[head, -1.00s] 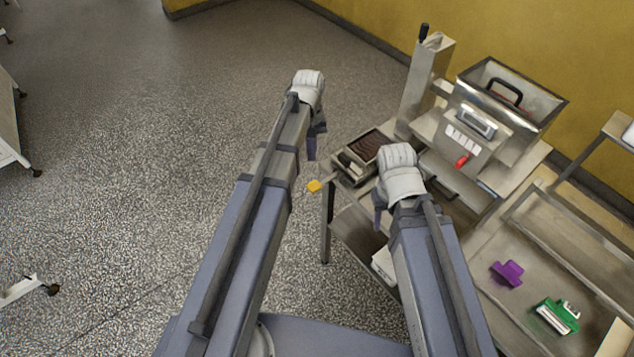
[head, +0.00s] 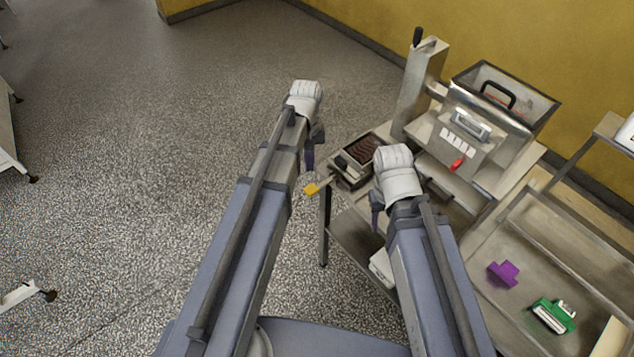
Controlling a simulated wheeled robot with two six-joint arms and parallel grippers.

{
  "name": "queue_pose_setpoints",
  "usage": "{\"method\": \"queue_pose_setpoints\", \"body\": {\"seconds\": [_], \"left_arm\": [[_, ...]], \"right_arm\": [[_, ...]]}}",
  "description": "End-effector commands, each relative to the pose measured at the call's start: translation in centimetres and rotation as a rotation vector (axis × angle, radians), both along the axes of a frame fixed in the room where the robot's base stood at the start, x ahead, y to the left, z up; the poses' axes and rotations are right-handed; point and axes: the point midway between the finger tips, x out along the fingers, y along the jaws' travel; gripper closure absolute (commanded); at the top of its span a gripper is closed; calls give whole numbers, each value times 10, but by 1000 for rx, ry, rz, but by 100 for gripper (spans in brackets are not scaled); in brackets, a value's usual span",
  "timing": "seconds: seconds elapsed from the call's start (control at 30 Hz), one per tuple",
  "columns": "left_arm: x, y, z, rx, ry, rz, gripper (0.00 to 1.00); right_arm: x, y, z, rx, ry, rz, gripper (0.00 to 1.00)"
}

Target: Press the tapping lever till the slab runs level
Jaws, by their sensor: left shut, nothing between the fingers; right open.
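The tapping lever shows as a yellow tab (head: 312,190) on a thin rod sticking out to the left from a metal tray (head: 341,172). In the tray's far part lies a dark brown slab (head: 362,149); I cannot tell from here whether it is level. My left gripper (head: 310,168) points down, shut and empty, just above and beside the yellow tab in the picture; I see no clear contact. My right gripper (head: 376,222) is open and empty, in front of the tray's right side, and its wrist hides part of the stand.
A steel machine (head: 470,135) with a red knob (head: 457,165) and an open hopper (head: 507,90) stands behind on the right. A black-knobbed metal column (head: 418,85) rises beside it. A purple piece (head: 503,274) and a green one (head: 553,315) lie on the right bench.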

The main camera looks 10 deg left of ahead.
Motion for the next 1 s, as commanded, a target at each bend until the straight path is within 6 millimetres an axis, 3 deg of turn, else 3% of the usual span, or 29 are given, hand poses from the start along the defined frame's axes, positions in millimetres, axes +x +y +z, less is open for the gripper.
{"method": "queue_pose_setpoints", "body": {"seconds": [0.47, 1.0], "left_arm": [[0, 0, -10, 0, 0, 0, 100], [-5, -2, -68, 0, 0, -1, 100]], "right_arm": [[0, 0, -10, 0, 0, 0, 50], [0, 0, -68, 0, 0, -2, 50]]}}
